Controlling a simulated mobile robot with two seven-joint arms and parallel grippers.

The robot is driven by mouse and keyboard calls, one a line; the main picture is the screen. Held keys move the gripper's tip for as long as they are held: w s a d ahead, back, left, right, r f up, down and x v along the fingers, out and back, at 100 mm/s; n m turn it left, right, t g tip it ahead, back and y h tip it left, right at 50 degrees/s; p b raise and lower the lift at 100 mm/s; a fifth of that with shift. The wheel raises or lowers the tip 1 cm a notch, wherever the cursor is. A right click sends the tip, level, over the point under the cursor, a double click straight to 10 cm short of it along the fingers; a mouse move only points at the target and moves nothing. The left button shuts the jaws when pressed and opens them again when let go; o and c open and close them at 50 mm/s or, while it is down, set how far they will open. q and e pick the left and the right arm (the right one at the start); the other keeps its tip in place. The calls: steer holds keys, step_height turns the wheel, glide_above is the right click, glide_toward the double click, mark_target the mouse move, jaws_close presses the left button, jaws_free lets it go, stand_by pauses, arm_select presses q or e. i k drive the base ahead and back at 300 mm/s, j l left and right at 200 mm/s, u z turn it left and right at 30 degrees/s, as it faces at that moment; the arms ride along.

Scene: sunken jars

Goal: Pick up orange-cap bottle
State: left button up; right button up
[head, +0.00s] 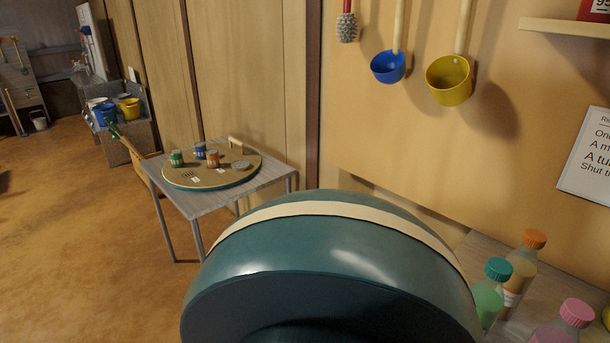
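The orange-cap bottle (522,268) stands upright on a grey wooden surface at the lower right. Its body is clear with an amber tint and it has a pale label low down. A green-cap bottle (489,297) stands just in front of it to the left and covers part of it. A pink-cap bottle (566,326) stands nearer, cut by the bottom edge. Neither of my grippers shows in the head view, so I cannot see whether they are open or shut.
A large teal rounded form (335,250) with a cream band fills the lower middle, close to the camera, hiding what is behind. A small table (210,202) with a round board and several tins stands left. Blue (388,67) and yellow (449,80) ladles hang on the wall.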

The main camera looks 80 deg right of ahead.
mark_target(524, 261)
steer(key=z, duration=3.95)
